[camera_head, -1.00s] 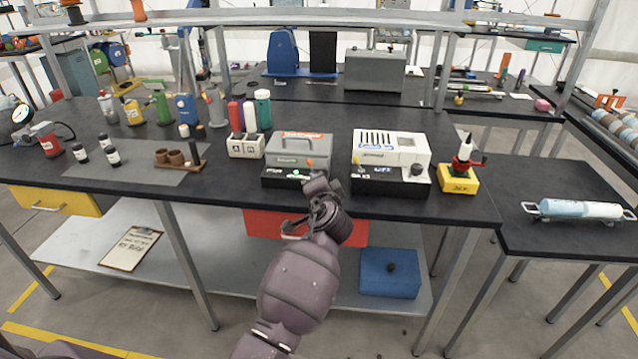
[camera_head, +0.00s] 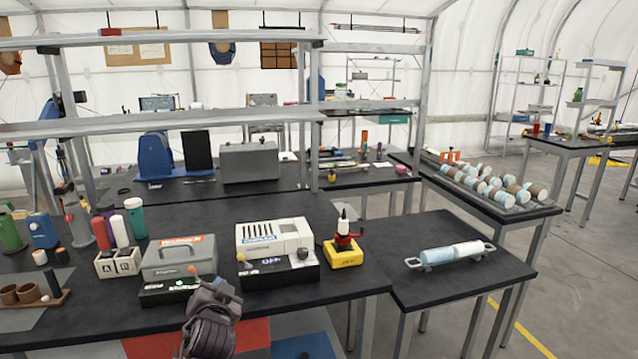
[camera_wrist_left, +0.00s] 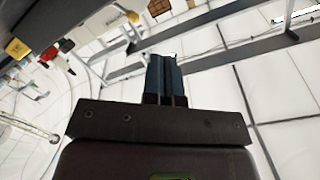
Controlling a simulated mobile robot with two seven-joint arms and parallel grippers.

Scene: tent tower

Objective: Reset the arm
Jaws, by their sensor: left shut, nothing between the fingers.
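My left gripper (camera_head: 216,290) shows at the bottom of the head view, in front of the grey box device (camera_head: 180,258) with the green light. In the left wrist view its two blue fingers (camera_wrist_left: 164,78) are pressed together with nothing between them. The wrist camera looks upward past the fingers at the tent roof and shelf rails. My right gripper is in neither view.
The black bench (camera_head: 90,328) carries a white device (camera_head: 275,240), a yellow-based bottle stand (camera_head: 343,252) and a bottle holder (camera_head: 117,263). A lower side table (camera_head: 440,285) holds a blue-white cylinder (camera_head: 455,252). Open floor (camera_head: 590,240) lies at the right.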

